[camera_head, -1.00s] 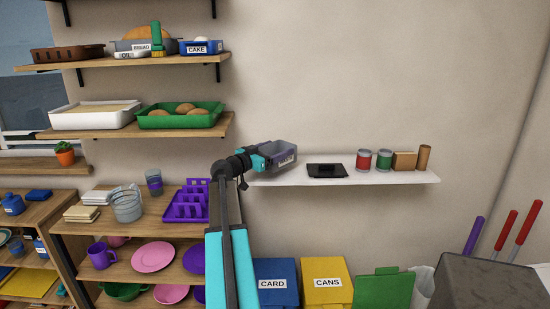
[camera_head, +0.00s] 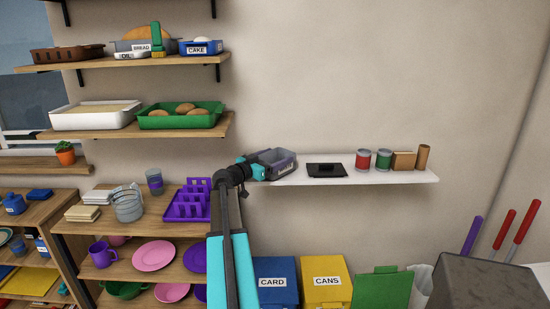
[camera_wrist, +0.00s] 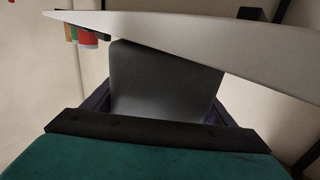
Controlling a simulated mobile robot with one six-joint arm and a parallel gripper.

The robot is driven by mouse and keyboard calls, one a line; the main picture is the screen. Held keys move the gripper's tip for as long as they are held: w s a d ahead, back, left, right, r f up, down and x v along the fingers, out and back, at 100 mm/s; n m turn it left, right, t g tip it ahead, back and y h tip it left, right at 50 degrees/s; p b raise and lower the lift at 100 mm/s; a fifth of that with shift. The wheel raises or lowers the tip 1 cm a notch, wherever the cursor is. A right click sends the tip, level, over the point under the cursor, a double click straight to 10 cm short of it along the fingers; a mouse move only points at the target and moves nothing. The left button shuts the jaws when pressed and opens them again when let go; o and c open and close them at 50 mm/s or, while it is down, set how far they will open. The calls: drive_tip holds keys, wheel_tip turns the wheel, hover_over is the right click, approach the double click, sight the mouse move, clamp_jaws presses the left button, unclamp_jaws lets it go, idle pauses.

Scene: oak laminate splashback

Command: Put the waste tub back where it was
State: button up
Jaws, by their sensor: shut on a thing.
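The waste tub (camera_head: 284,160) is a grey, open-topped box at the left end of the white wall shelf (camera_head: 385,177). My gripper (camera_head: 260,166) is shut on the tub's left side. In the wrist view, the tub (camera_wrist: 165,85) fills the middle, just past my gripper (camera_wrist: 150,130), and the shelf (camera_wrist: 215,38) cuts across part of it. I cannot tell whether the tub's base touches the shelf.
A purple rack (camera_head: 185,207) stands left of my arm. Bins stand below.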

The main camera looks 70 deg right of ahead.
drive_tip(key=shift+f+b, duration=0.15)
drive_tip(key=shift+b, duration=0.15)
drive_tip(key=o, duration=1.3)
drive_tip(key=shift+r+p, duration=0.25)
drive_tip(key=shift+p, duration=0.15)
drive_tip(key=b+v, duration=0.3)
drive_tip(key=v, duration=0.9)
drive_tip(key=shift+a+f, duration=0.1)
